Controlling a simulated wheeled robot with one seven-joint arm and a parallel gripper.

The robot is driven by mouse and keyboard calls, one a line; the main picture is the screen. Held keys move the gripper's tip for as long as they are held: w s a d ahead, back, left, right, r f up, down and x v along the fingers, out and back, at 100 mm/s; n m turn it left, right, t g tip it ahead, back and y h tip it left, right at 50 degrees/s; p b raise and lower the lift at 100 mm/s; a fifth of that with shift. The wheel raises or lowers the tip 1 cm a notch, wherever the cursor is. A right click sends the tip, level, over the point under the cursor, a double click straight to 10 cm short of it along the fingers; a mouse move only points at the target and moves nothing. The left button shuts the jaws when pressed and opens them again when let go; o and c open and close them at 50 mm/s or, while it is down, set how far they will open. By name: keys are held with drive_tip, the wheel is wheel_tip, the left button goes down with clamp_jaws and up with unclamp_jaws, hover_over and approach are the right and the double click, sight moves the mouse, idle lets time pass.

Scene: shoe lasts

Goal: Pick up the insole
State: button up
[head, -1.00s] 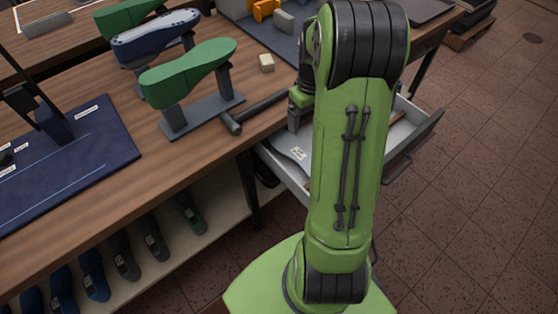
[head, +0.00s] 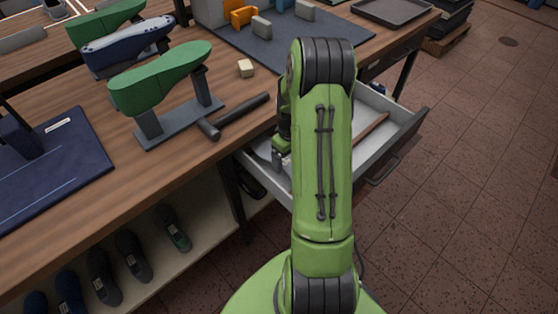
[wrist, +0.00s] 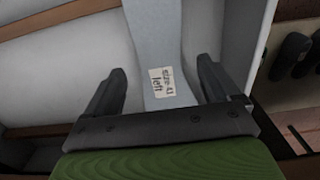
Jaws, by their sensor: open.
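The insole (wrist: 158,45) is a flat, pale grey-blue piece in the wrist view. It has a white label reading "size 41 left" and lies in the open drawer (head: 408,128). My gripper (wrist: 162,78) is open, with one dark finger on each side of the insole and the label between them. I cannot tell the remaining height between the fingers and the insole. In the head view, my gripper (head: 277,160) reaches into the near left part of the drawer, and my arm hides much of the inside.
The drawer walls stand close around my gripper. A brown strip (head: 372,130) lies in the drawer. Shoes stand on a shelf below.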

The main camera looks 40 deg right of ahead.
sight(287, 166)
drive_tip(key=shift+f, duration=0.65)
drive_tip(key=shift+f, duration=0.25)
drive_tip(key=c, duration=1.1)
drive_tip(key=shift+c, duration=0.2)
drive_tip(key=shift+r, duration=0.1)
drive_tip(key=r+p, duration=0.1)
drive_tip(key=r, duration=0.4)
drive_tip(key=a+r+p, duration=0.1)
drive_tip(key=r, duration=0.1)
drive_tip(key=shift+s+r+p, duration=0.15)
drive_tip(key=shift+r+p, duration=0.2)
drive_tip(key=s+a, duration=0.4)
drive_tip(key=a, duration=0.3)
drive_tip(key=s+a, duration=0.3)
drive_tip(key=a, duration=0.5)
drive_tip(key=shift+s+a+f, duration=0.15)
drive_tip(key=shift+s+f, duration=0.05)
drive_tip(key=shift+s, duration=0.15)
